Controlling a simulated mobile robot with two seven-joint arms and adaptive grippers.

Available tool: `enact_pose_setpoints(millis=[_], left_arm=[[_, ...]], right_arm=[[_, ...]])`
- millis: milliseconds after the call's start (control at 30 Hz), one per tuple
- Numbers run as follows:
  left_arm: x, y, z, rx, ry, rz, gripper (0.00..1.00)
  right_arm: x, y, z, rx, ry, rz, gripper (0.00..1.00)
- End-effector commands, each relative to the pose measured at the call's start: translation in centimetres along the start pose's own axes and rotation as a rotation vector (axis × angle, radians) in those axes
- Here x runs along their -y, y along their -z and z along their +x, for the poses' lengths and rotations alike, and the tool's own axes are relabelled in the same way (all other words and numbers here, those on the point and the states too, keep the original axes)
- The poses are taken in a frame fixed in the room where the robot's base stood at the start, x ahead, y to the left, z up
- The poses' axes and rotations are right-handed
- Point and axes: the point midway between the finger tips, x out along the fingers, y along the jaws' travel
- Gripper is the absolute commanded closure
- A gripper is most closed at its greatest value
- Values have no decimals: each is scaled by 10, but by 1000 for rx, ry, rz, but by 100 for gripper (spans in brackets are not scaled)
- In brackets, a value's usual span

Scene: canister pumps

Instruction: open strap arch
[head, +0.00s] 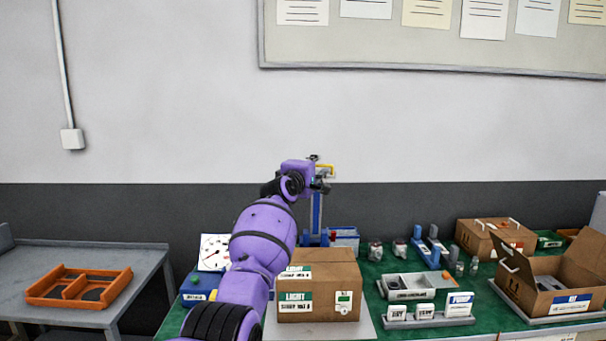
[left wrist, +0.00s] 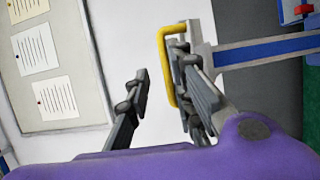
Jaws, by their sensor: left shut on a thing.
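A yellow arch-shaped bar (head: 327,168), which looks like the strap arch, is at the top of an upright blue post (head: 316,212) behind the cardboard box. In the left wrist view the yellow bar (left wrist: 161,62) shows as a bracket at the grey end of the blue post (left wrist: 262,50). My right gripper is out of view.
A closed cardboard box (head: 318,285) stands in front of the post, below my left arm. A gauge panel (head: 214,252) is left of the arm. A grey tray (head: 420,284), a label rack (head: 430,322) and an open carton (head: 550,282) are to the right.

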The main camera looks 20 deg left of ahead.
Motion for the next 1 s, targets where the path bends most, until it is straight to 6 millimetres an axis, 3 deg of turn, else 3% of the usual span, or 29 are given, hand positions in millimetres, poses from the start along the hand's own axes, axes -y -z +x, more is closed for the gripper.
enact_pose_setpoints(millis=[67, 600, 1000], left_arm=[[-8, 3, -11, -7, -15, 2, 84], [-4, 4, -83, -7, -9, 2, 84], [-2, 4, -92, -7, -5, 1, 84]], right_arm=[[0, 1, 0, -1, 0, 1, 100], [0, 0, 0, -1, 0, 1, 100], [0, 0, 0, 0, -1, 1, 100]])
